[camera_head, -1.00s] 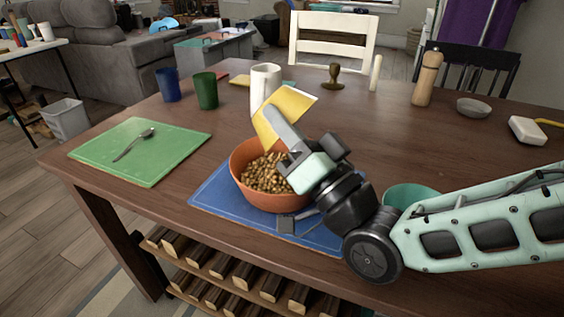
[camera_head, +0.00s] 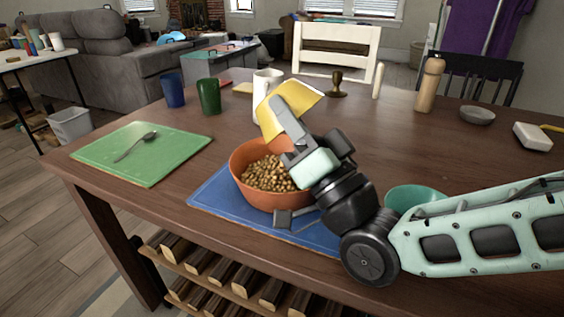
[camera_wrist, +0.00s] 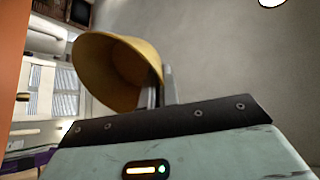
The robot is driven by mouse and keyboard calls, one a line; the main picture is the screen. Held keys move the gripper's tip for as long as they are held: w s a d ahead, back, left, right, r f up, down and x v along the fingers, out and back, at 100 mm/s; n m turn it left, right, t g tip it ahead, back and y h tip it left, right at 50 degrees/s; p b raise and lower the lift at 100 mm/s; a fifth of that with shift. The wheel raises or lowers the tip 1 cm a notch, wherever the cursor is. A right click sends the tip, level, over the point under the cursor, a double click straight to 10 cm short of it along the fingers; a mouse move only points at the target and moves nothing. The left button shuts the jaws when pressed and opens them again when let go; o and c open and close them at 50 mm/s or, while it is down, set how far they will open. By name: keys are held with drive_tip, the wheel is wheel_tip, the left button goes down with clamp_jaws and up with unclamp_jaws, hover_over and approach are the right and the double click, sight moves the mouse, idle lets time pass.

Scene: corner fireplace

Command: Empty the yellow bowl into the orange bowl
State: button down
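The yellow bowl (camera_head: 271,118) is tilted on its side above the back of the orange bowl. My gripper (camera_head: 284,113) is shut on the yellow bowl's rim; the wrist view shows the yellow bowl (camera_wrist: 108,78) at my fingers (camera_wrist: 160,88), with its visible inside empty. The orange bowl (camera_head: 240,163) stands upright on a blue mat (camera_head: 212,200) and holds many small brown pieces. My wrist and gripper hide the right part of the orange bowl.
A teal bowl (camera_head: 410,195) stands partly behind my arm. A green mat (camera_head: 170,160) with a spoon (camera_head: 136,146) lies left. A white mug (camera_head: 262,85), blue cup (camera_head: 172,88) and green cup (camera_head: 209,96) stand behind. The table between the two mats is clear.

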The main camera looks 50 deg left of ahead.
drive_tip(key=shift+w+d+r+m+t+y+b, duration=0.1)
drive_tip(key=shift+d+r+m+t+y+b, duration=0.1)
drive_tip(key=shift+r+m+y+b, duration=0.25)
drive_tip(key=shift+w+d+r+m+t+y+b, duration=0.15)
drive_tip(key=shift+d+r+t+y+b, duration=0.1)
drive_tip(key=shift+r+b, duration=0.4)
drive_tip(key=shift+d+f+m+y+b, duration=0.1)
drive_tip(key=shift+f+m+y+b, duration=0.2)
drive_tip(key=shift+b, duration=0.75)
idle(2.0)
